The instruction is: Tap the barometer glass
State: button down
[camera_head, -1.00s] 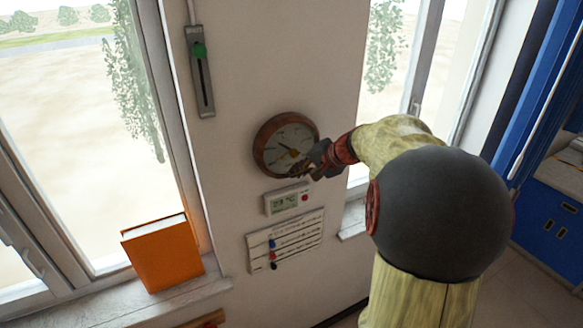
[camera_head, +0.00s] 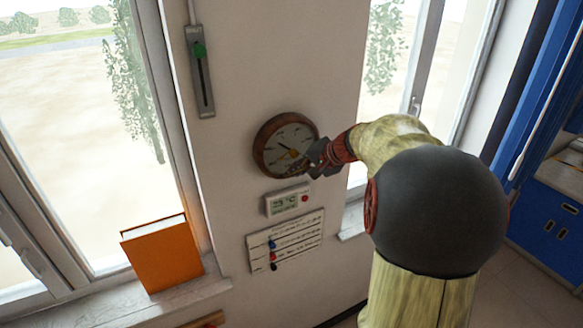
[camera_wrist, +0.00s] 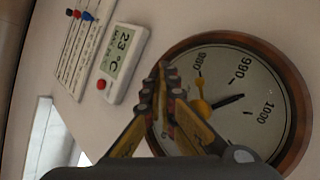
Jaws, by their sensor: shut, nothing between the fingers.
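The barometer (camera_head: 281,139) is a round dial in a brown wooden frame on the wall between the windows. In the wrist view its pale face (camera_wrist: 255,70) shows the numbers 980, 990 and 1000, a dark needle and a yellow pointer with a round hub. My gripper (camera_head: 309,164) is at the dial's lower right edge in the head view. In the wrist view its shut, empty fingers (camera_wrist: 166,76) overlap the dial's left side and hide part of the face and rim. I cannot tell whether the fingertips touch the glass.
A small thermometer display (camera_head: 287,200) and a panel of coloured sliders (camera_head: 286,240) are on the wall below the dial. A green-knobbed slider (camera_head: 201,75) hangs upper left. An orange book (camera_head: 163,254) stands on the left windowsill (camera_head: 170,300).

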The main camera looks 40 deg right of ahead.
dwell(0.5)
jog(key=shift+s+a+b, duration=0.15)
jog(key=shift+s+b, duration=0.35)
jog(key=shift+s, duration=0.15)
jog(key=shift+s+a+b, duration=0.2)
jog(key=shift+s+b, duration=0.2)
jog(key=shift+s, duration=0.4)
jog(key=shift+s+a+b, duration=0.2)
jog(key=shift+s+b, duration=0.15)
jog(key=shift+s, duration=0.5)
jog(key=shift+s+a+b, duration=0.2)
jog(key=shift+s+b, duration=0.2)
jog(key=shift+s, duration=0.4)
